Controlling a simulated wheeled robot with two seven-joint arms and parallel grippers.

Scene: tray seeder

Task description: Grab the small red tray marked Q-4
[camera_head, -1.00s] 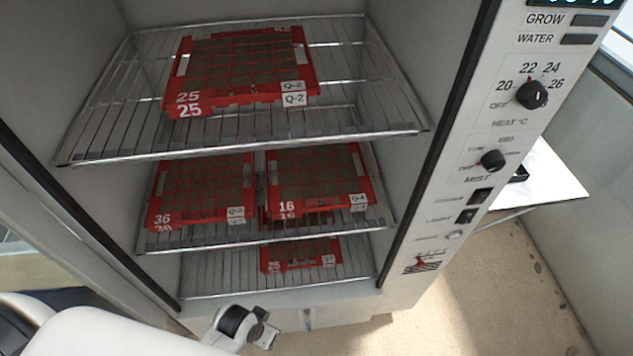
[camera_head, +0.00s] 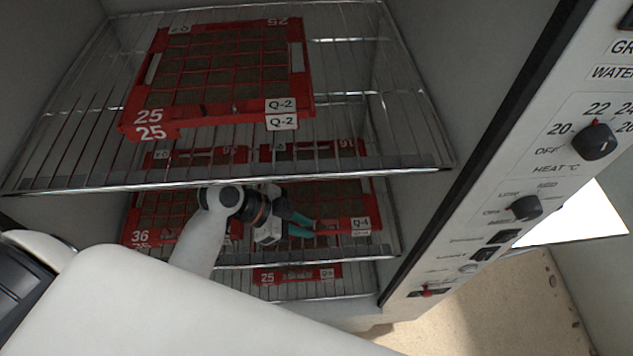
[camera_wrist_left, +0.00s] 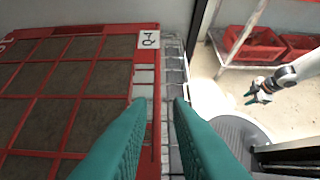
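The red tray marked Q-4 (camera_head: 362,192) lies on the right of the middle shelf, with brown square cells and a white label at its front right corner. It fills the left of the left wrist view, its label (camera_wrist_left: 149,41) turned sideways. My left gripper (camera_head: 314,227) has teal fingers and is at the tray's front edge. In the left wrist view the open fingers (camera_wrist_left: 157,125) stand on either side of the tray's red rim, not closed on it. My right gripper (camera_wrist_left: 256,97) shows small in the left wrist view, away from the shelves, its fingers apparently apart and empty.
A larger red tray marked Q-2 (camera_head: 216,110) lies on the wire shelf above. Tray 36 (camera_head: 134,238) is left of the Q-4 tray, and another red tray (camera_head: 297,275) is below. The control panel (camera_head: 520,170) borders the right. Red crates (camera_wrist_left: 255,43) stand beyond.

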